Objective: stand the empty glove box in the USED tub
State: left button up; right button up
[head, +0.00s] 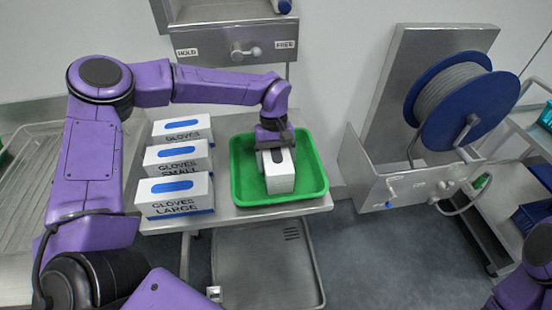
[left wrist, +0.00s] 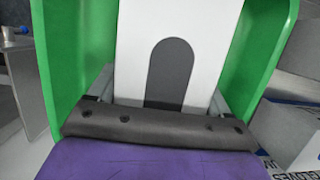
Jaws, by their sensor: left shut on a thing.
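A white glove box (head: 281,182) with a dark, empty-looking slot is inside the green tub (head: 312,187). My left gripper (head: 274,152) is shut on the box from above and behind, one finger at each side. In the left wrist view the white box (left wrist: 215,45) fills the middle, its grey slot facing the camera, with green tub walls (left wrist: 60,60) on both sides. Whether the box's underside touches the tub floor I cannot tell. No USED lettering shows on the tub. My right gripper is out of the picture; only part of that arm shows at bottom right.
Three labelled glove boxes with blue slots, the nearest marked LARGE (head: 176,197), stand in a row left of the tub on the steel table (head: 230,219). A steel panel with HOLD and FREE labels (head: 240,48) is behind. A blue hose reel (head: 418,95) stands right.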

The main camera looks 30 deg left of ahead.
pick_arm(q)
jog(key=shift+s, duration=0.15)
jog(key=o, duration=1)
jog(key=shift+f, duration=0.1)
jog(key=shift+c, duration=0.2)
jog(key=shift+b+v, duration=0.55)
jog(key=shift+v, duration=3.4)
